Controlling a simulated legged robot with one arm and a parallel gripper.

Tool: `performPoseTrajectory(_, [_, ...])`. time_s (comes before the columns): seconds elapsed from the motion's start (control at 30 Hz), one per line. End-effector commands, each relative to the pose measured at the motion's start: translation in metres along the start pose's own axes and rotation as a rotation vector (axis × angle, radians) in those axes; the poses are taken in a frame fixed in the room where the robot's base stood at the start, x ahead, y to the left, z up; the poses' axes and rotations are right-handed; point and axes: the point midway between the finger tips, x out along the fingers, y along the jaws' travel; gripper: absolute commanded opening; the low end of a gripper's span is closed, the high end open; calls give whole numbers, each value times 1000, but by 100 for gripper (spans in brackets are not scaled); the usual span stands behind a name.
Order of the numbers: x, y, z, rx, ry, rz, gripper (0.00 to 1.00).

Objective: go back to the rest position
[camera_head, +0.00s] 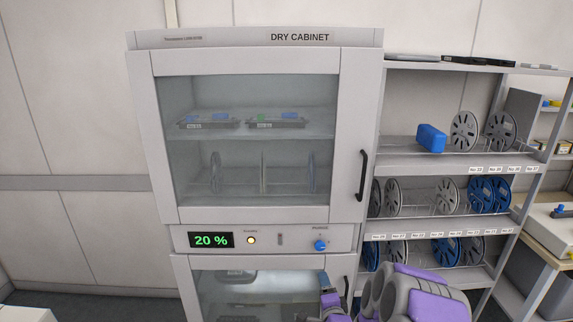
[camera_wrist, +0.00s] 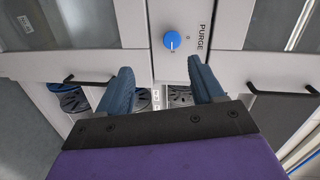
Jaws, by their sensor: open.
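My gripper (camera_wrist: 162,80) shows in the wrist view with its two blue-grey fingers apart and nothing between them. The blue purge knob (camera_wrist: 171,40) on the cabinet panel lies just beyond the fingertips, apart from them as far as I can tell. The knob also shows in the head view (camera_head: 320,245). My purple and grey arm is at the bottom of the head view, in front of the cabinet's lower right corner.
The dry cabinet (camera_head: 260,39) stands ahead with its upper door shut; its display (camera_head: 211,240) reads 20 %. A shelf rack (camera_head: 470,227) with grey and blue reels stands close on the right. A bench (camera_head: 548,245) is at far right.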

Motion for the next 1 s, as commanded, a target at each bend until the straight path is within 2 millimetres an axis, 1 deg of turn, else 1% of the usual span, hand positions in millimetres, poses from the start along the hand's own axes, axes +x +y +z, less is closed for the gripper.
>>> performPoseTrajectory(0.03, [-2,-11,4,-53,-26,37,67])
performPoseTrajectory(0.17, [-15,-21,13,-201,-104,169,67])
performPoseTrajectory(0.23, [-26,-26,16,-278,-146,236,67])
performPoseTrajectory(0.37, [-54,-33,20,-423,-232,364,67])
performPoseTrajectory(0.47, [-80,-39,21,-529,-301,457,67])
performPoseTrajectory(0.57, [-111,-45,20,-628,-374,549,67])
performPoseTrajectory(0.67, [-147,-50,17,-720,-452,640,67])
performPoseTrajectory(0.77, [-187,-56,14,-805,-537,729,67])
performPoseTrajectory(0.97, [-276,-68,8,-940,-725,893,67])
performPoseTrajectory(1.0, [-296,-70,7,-961,-766,923,67])
